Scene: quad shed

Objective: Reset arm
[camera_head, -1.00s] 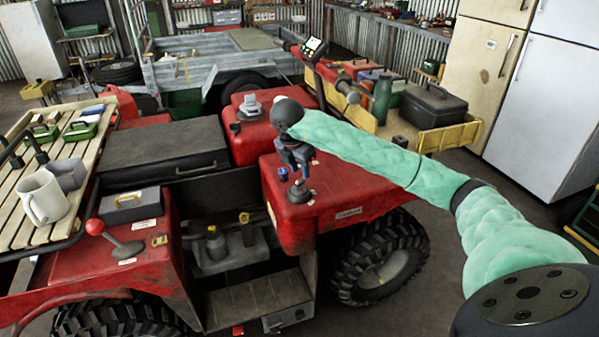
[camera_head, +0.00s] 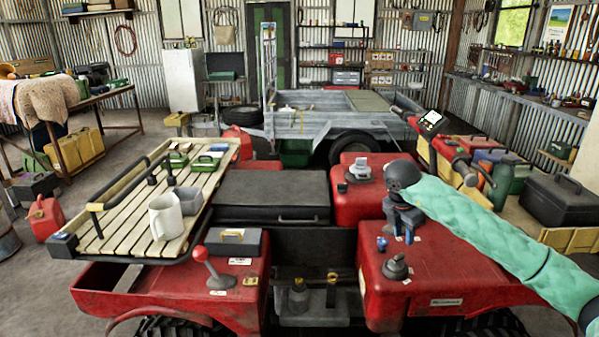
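My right arm, in a mint-green sleeve, reaches in from the right edge of the head view. Its gripper (camera_head: 404,235) points down over the red rear fender (camera_head: 440,270) of the quad. Whether the gripper touches the fender cannot be told. My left gripper is not in view.
A slatted rack (camera_head: 130,218) with a white mug (camera_head: 165,216) and a grey cup (camera_head: 190,200) is at left. A red-knobbed lever (camera_head: 201,254) and a grey box (camera_head: 235,242) are nearer. A black toolbox (camera_head: 558,199) stands right; a trailer (camera_head: 330,110) is behind.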

